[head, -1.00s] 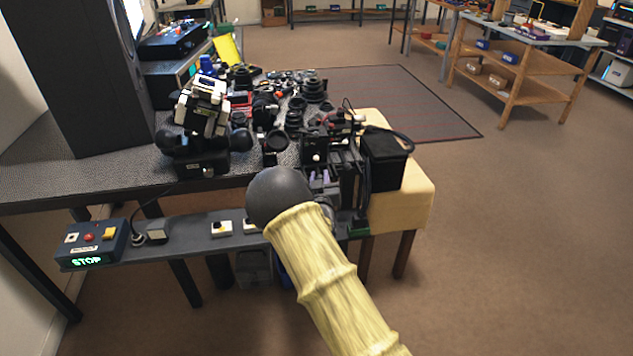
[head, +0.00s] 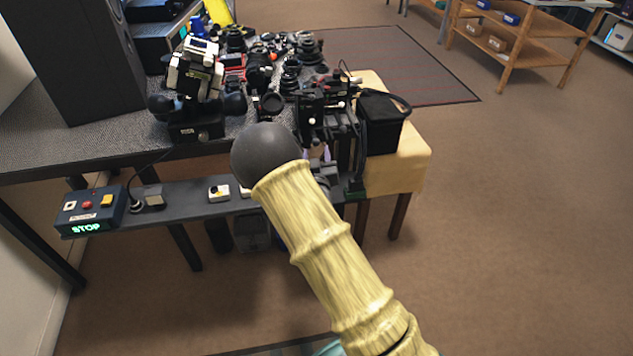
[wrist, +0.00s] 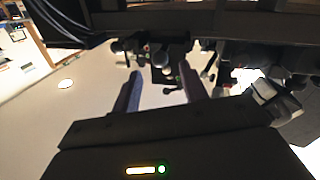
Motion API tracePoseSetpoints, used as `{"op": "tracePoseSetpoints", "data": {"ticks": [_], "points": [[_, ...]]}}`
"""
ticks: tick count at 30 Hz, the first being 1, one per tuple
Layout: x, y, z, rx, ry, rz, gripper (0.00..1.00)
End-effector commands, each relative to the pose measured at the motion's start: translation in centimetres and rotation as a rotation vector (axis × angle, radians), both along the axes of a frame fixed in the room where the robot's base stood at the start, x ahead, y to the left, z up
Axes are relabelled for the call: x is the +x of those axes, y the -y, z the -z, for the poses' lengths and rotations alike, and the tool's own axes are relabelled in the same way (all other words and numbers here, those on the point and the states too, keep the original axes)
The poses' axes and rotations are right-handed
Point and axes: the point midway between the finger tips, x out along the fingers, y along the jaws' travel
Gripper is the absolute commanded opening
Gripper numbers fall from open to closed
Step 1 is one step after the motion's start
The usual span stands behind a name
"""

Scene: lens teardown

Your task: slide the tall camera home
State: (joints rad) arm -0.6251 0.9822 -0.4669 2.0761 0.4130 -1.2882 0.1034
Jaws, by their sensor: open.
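Several dark camera and lens pieces crowd the table, and I cannot tell surely which is the tall camera. A tall black upright assembly (head: 326,108) stands at the table's right front edge, beside a black box (head: 380,125). My gripper (wrist: 160,88) is open in the wrist view, its two purple fingers apart and pointing toward dark parts with small knobs (wrist: 163,68). I see nothing held between them. In the head view my arm hides most of the gripper; it is just in front of and below the upright assembly.
A black-and-white jointed device (head: 196,72) stands at the left front of the table. Loose lenses (head: 305,48) lie behind. A low shelf (head: 180,197) along the front carries a STOP control box (head: 92,212) and switches.

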Motion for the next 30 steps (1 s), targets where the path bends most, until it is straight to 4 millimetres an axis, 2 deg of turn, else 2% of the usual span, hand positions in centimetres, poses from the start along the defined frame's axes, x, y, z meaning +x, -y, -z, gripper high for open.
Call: {"op": "tracePoseSetpoints", "data": {"ticks": [12, 16, 21, 28, 30], "points": [[-8.2, -0.7, 0.1, -0.001, -0.003, 0.0, 0.43], [-10.1, -0.8, 0.1, -0.002, -0.003, 0.0, 0.43], [-11.1, -0.9, 0.1, -0.001, -0.001, 0.0, 0.43], [-11.1, -0.9, 0.0, 0.0, 0.0, 0.0, 0.43], [-11.1, -0.8, 0.0, 0.001, -0.003, 0.002, 0.3]]}}
